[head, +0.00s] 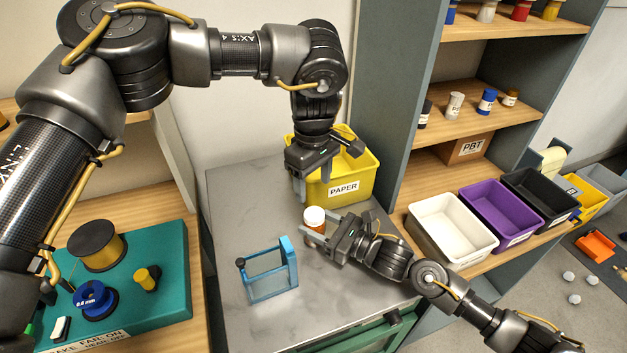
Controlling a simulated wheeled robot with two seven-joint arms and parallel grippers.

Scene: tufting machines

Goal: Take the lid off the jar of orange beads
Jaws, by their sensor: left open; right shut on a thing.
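The jar of orange beads (311,237) stands upright on the grey worktop with its white lid (314,216) on top. My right gripper (319,240) comes in from the right and is shut on the jar's body, hiding part of it. My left gripper (322,180) is open and empty, pointing down above and behind the jar, in front of the yellow bin. It is apart from the lid.
A blue frame (270,272) stands just left of the jar. A yellow PAPER bin (345,187) is behind it. Shelves with small jars and white (452,229), purple and black bins are at right. A teal board with spools (170,255) is at left.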

